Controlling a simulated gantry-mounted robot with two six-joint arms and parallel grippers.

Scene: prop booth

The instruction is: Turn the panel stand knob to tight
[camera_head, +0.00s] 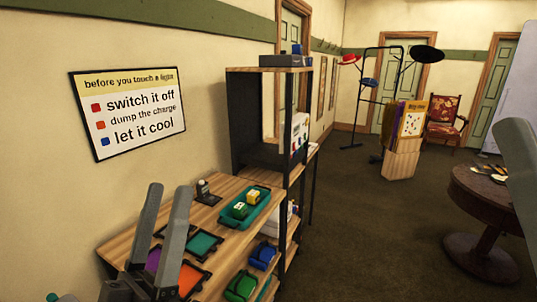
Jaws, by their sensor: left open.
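No panel stand knob can be made out. A large pale panel (513,92), cut off by the right edge, may be the panel stand; its lower part and any knob on it are hidden or out of view. My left gripper (169,191) is at the lower left, open and empty, its two grey fingers pointing up in front of the wooden shelf. A grey piece at the right edge looks like part of my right gripper (515,150); its jaw opening does not show.
The wooden shelf unit (228,189) stands along the left wall, with coloured trays and a green tray (262,214) of small blocks. A round dark table (484,196) is at the right. A hat rack and a chair stand further back.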

